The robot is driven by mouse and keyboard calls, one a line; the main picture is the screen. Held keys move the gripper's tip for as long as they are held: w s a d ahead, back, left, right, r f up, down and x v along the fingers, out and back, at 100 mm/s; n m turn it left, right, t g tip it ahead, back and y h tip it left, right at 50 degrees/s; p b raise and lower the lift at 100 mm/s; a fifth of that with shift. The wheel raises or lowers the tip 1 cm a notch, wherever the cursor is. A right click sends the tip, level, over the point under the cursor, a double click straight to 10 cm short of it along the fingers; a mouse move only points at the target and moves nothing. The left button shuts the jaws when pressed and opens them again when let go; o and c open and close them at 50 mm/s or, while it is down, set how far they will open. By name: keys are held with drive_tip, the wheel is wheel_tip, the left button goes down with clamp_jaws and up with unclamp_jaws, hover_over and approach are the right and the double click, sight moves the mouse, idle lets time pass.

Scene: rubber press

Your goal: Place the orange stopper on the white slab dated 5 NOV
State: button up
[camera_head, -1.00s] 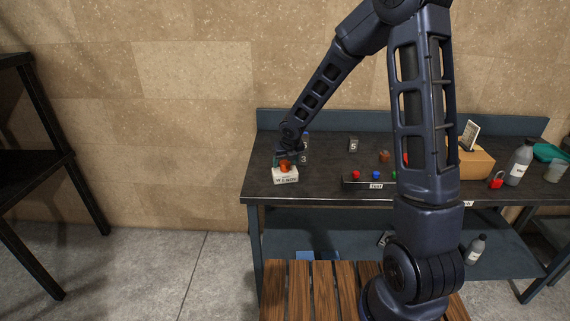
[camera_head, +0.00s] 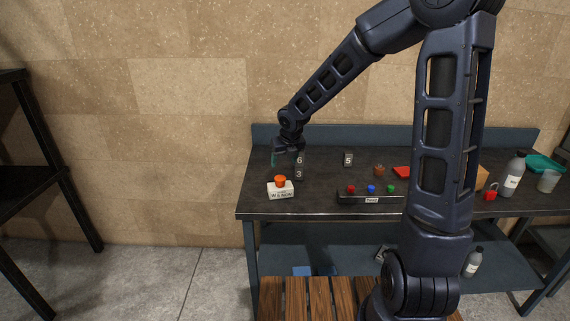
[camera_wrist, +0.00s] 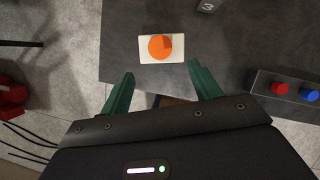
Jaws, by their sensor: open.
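The orange stopper (camera_head: 280,181) stands on top of the white slab (camera_head: 281,193) near the front left of the dark table. The slab has dark lettering on its front, too small to read surely. The wrist view shows the orange stopper (camera_wrist: 160,47) from above, near the middle of the white slab (camera_wrist: 178,55). My gripper (camera_head: 286,160) is above and behind the slab in the head view, apart from the stopper. In the wrist view its two green fingers (camera_wrist: 162,86) are spread wide with nothing between them.
A button box (camera_head: 371,197) with red, blue and green buttons lies to the right. A brownish-red object (camera_head: 379,170) and a grey bottle (camera_head: 513,174) are farther right. The table's front edge is close to the slab.

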drive_tip(key=shift+r, duration=0.15)
drive_tip(key=s+d+r+m+h, duration=0.2)
drive_tip(key=s+d+r+m, duration=0.35)
drive_tip(key=d+m, duration=0.5)
drive_tip(key=s+d+r+m+h, duration=0.1)
drive_tip(key=s+d+r+m, duration=0.4)
drive_tip(key=d+m, duration=0.5)
drive_tip(key=s+d+r+m, duration=0.2)
drive_tip(key=s+d+m, duration=0.2)
drive_tip(key=s+m, duration=0.3)
drive_tip(key=s+d+r+m+y, duration=0.1)
drive_tip(key=s+d+m, duration=0.3)
drive_tip(key=m, duration=0.9)
drive_tip(key=s+r, duration=0.1)
drive_tip(key=s, duration=0.2)
drive_tip(key=shift+s+d+r+t, duration=0.25)
drive_tip(key=shift+d+t, duration=0.05)
drive_tip(key=shift+d, duration=0.05)
